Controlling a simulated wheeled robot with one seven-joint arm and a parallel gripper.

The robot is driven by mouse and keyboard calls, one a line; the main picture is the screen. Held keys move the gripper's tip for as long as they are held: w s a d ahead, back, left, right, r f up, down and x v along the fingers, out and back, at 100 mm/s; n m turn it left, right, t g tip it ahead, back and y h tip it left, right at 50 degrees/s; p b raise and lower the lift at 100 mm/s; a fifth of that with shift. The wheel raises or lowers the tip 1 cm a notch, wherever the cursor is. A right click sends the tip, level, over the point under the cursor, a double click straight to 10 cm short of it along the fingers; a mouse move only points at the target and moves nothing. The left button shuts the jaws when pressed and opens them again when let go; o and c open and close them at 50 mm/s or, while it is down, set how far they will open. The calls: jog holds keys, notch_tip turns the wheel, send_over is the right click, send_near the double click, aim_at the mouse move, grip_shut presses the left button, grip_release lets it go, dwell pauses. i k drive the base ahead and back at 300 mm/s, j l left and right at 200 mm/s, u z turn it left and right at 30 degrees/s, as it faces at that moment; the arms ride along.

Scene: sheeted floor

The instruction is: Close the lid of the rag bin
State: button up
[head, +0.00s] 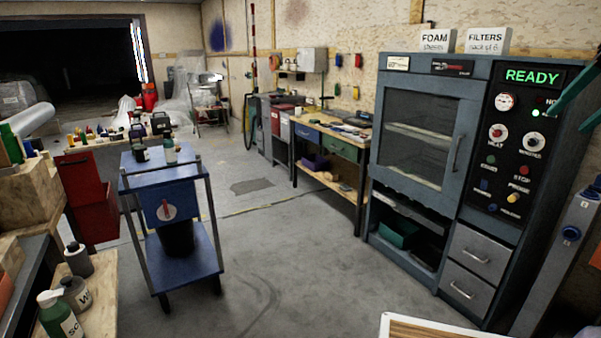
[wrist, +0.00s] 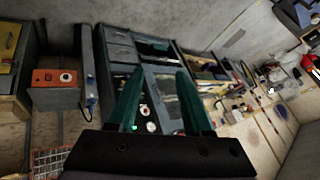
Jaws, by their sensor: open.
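No container here is clearly marked as the rag bin. A red box-like container (head: 92,205) stands at the left behind the blue cart; its top and any lid are hard to make out. A black bucket (head: 176,241) sits on the cart's lower shelf, partly hidden by a blue panel. My gripper shows at the upper right edge of the head view (head: 569,121), in front of the oven's control panel and far from both. In the wrist view its two green fingers (wrist: 158,75) are spread apart with nothing between them.
The blue cart (head: 128,182) stands left of centre with bottles on top. A tall grey-blue oven cabinet (head: 466,180) stands at the right, and a workbench (head: 344,137) runs along the wall. A crowded bench edge is at the lower left. The middle floor is clear.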

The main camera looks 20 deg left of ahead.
aim_at(81, 185)
jog(key=i+j+u, duration=0.1)
jog(key=u, duration=0.35)
jog(key=i+u, duration=0.4)
jog(key=l+u, duration=0.1)
jog(key=u, duration=0.35)
jog(key=i+l+u, duration=0.15)
jog(key=u, duration=0.25)
jog(key=i+l+u, duration=0.2)
jog(key=u, duration=0.25)
jog(key=i+l+u, duration=0.5)
jog(key=i, duration=0.55)
jog(key=i+l+u, duration=0.1)
jog(key=i, duration=0.45)
